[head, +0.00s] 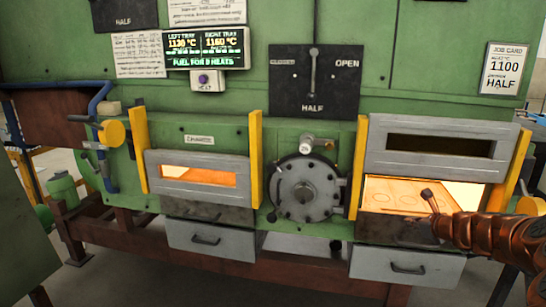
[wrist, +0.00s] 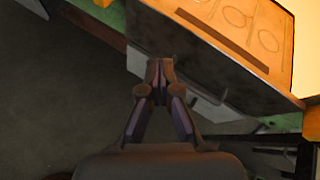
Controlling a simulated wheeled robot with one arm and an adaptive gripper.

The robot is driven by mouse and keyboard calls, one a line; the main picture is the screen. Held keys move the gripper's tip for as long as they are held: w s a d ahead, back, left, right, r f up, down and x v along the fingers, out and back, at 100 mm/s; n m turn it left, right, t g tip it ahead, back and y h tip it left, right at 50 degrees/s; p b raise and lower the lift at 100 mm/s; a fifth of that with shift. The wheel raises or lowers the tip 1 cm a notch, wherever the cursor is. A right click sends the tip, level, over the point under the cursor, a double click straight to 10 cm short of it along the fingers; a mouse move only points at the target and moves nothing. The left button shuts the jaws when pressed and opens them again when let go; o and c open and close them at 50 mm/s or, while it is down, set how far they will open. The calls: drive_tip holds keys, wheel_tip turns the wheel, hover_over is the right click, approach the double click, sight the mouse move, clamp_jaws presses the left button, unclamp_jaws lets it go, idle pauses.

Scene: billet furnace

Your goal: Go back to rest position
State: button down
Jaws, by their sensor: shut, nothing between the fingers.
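My gripper (wrist: 160,68) is shut and empty in the wrist view, its fingertips together in front of the right-hand furnace opening. In the head view my copper-coloured arm reaches in from the right edge, in front of the right opening. The glowing right tray (head: 385,197) shows round outlines on its floor. It also shows at the top right of the wrist view (wrist: 283,22). The right door (head: 440,165) is raised above the opening. The gripper touches nothing that I can make out.
The left door (head: 205,184) covers its opening except for a glowing slot. A round grey hub (head: 305,188) sits between the doors. Grey drawers (head: 210,240) stick out below. A lever panel (head: 314,85) and job card (head: 503,68) are above. Floor in front is clear.

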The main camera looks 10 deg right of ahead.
drive_tip(key=s+a+r+n+g+y, duration=0.1)
drive_tip(key=s+a+r+n+y, duration=0.3)
drive_tip(key=a, duration=0.6)
drive_tip(key=w+a+r+n+g+y, duration=0.1)
drive_tip(key=a+n, duration=0.5)
drive_tip(key=a, duration=0.5)
drive_tip(key=s+a+n+g, duration=0.5)
drive_tip(key=s+a+n, duration=0.4)
drive_tip(key=s+a, duration=0.45)
drive_tip(key=s+a+f+n+g+h, duration=0.15)
drive_tip(key=s+n, duration=0.25)
drive_tip(key=s, duration=0.4)
drive_tip(key=s+a+f+n+g, duration=0.2)
drive_tip(key=s+f+n+g, duration=0.1)
drive_tip(key=s, duration=0.4)
drive_tip(key=s+d+f+n+g+h, duration=0.1)
drive_tip(key=s+d+n+h, duration=0.1)
drive_tip(key=s, duration=0.6)
drive_tip(key=s+d+f+n+g+h, duration=0.1)
drive_tip(key=s+d+n+h, duration=0.1)
drive_tip(key=s, duration=0.6)
drive_tip(key=shift+d+f+n+g, duration=0.3)
drive_tip(key=shift+d+n+g, duration=0.05)
drive_tip(key=shift+d+n, duration=0.6)
drive_tip(key=shift+d, duration=0.1)
